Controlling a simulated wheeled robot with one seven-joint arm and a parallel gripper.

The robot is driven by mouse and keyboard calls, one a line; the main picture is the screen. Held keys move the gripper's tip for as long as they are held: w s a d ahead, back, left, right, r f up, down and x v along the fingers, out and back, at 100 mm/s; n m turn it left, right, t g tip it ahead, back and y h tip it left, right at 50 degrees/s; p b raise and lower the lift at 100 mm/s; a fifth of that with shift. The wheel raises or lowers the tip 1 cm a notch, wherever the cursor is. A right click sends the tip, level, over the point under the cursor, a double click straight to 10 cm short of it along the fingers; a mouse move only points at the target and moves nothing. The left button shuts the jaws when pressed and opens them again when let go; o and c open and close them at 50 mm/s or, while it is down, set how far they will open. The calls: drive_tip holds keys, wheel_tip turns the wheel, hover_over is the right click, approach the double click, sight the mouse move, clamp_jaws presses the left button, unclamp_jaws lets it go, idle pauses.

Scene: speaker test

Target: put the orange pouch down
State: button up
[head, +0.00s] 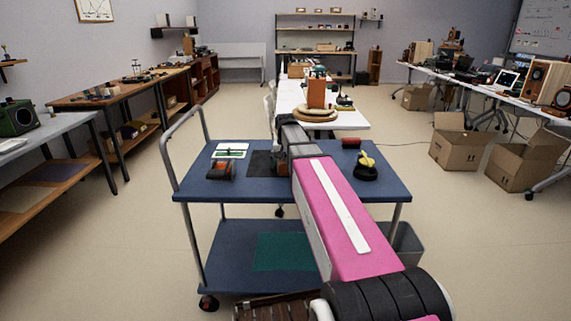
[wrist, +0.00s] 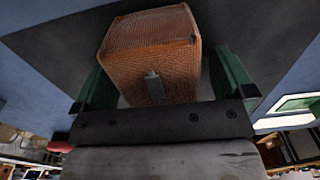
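The orange pouch (wrist: 150,52) is a boxy, woven-looking piece with a small grey tag on its near face. In the wrist view it sits between the two green fingers of my gripper (wrist: 162,75), which is shut on it. The left finger meets its side; the contact at the right finger is harder to make out. A dark mat (wrist: 65,50) on the blue cart top (wrist: 18,72) lies behind the pouch; the height above it is unclear.
On the cart's left stand an orange-and-black item (head: 220,170) and a white-and-green piece (head: 231,150). On its right are a red item (head: 351,142) and a black item with a yellow top (head: 366,168). A handle rail (head: 166,155) rises at the left edge.

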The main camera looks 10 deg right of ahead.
sight(286, 159)
wheel_tip(286, 159, up, 12)
drive_tip(key=shift+r, duration=0.15)
idle(0.7)
